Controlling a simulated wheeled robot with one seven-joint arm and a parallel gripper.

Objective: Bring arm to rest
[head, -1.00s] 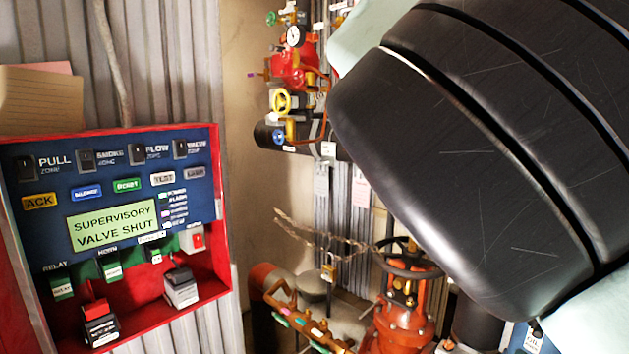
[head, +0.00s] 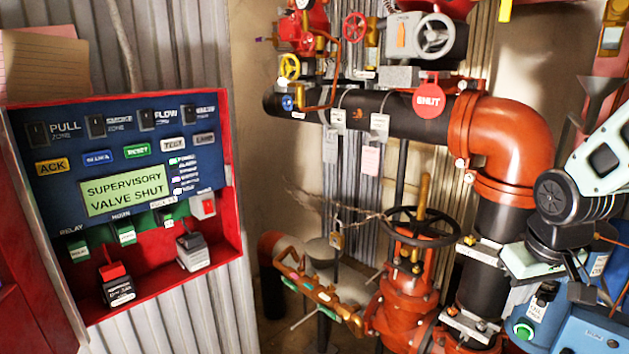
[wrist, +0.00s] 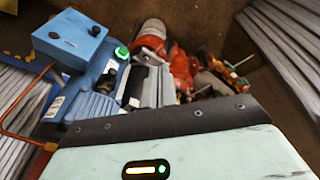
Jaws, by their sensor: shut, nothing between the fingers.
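My arm is at the right edge of the head view, with a pale green link and black wrist joints folded downward. My gripper (head: 578,288) is small and dark below the wrist, in front of a blue unit (head: 575,325). Its fingertips are hard to make out there; it is shut and holds nothing. In the wrist view my pale green hand housing, with a lit indicator, fills the bottom, and no fingers show. The blue unit also shows in the wrist view (wrist: 98,105), with a green-lit button. I cannot tell whether the gripper touches it.
A red-framed alarm panel (head: 122,258) at left reads "SUPERVISORY VALVE SHUT". A black handwheel (head: 425,228) tops an orange valve (head: 405,300). A thick orange elbow pipe (head: 515,135) stands beside my arm. A red "SHUT" disc (head: 429,100) hangs on the black pipe.

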